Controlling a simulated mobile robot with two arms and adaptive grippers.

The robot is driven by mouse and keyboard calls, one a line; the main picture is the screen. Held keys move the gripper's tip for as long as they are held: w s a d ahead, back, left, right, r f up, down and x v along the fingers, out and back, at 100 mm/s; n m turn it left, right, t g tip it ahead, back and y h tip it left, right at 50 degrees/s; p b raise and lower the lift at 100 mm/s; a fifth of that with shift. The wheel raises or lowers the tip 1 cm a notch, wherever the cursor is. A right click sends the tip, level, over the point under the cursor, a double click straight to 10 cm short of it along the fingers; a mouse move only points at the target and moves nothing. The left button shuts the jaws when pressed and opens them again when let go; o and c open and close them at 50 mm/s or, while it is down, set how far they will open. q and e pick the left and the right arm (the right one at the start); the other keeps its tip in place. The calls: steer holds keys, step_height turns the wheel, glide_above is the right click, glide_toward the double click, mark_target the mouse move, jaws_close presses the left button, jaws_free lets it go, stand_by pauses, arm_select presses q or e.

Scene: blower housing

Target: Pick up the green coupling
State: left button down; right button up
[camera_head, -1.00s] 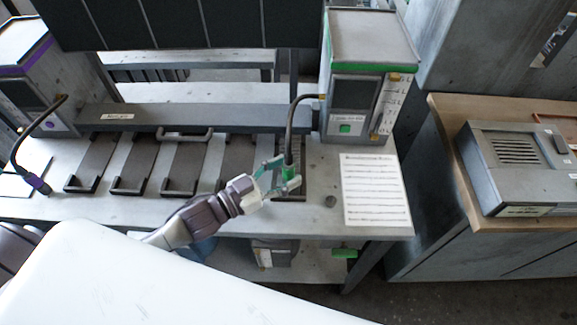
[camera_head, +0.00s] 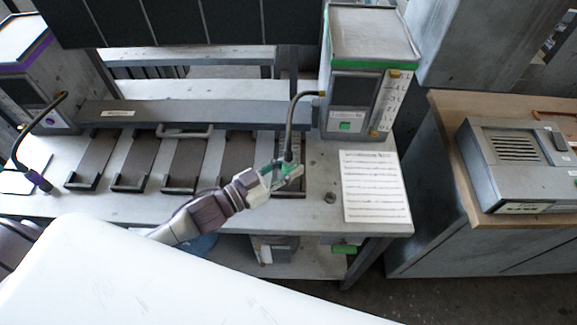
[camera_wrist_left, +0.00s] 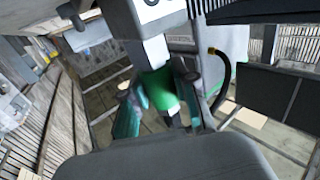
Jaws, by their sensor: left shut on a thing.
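The green coupling (camera_wrist_left: 160,88) shows in the left wrist view between the fingers of my left gripper (camera_wrist_left: 160,100). In the head view my left gripper (camera_head: 283,177) is shut around the coupling, which is mostly hidden by the fingers. The coupling is at the lower end of a dark hose (camera_head: 290,125), which runs up to the green-trimmed box (camera_head: 352,100). The gripper is over the right-hand slot of the bench. I cannot tell if the coupling touches the bench. My right gripper is not in view.
Several dark slots (camera_head: 185,165) line the bench (camera_head: 100,207). A purple coupling (camera_head: 40,182) hangs from a hose at the left. A printed sheet (camera_head: 375,187) and a small dark knob (camera_head: 330,197) lie right of my gripper. A wooden-topped cabinet (camera_head: 450,150) stands at the right.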

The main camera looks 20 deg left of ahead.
mark_target(285, 159)
arm_select(q)
steer(key=shift+r, duration=0.1)
step_height(285, 159, up, 4)
steer(key=shift+f+b, duration=0.1)
steer(key=shift+b, duration=0.25)
steer(key=s+d+r+b, duration=0.1)
steer(key=s+d+r, duration=0.2)
steer(key=d+r, duration=0.4)
steer(key=d, duration=0.4)
steer(key=shift+d+b, duration=0.2)
steer(key=shift+b, duration=0.1)
steer(key=shift+a, duration=0.1)
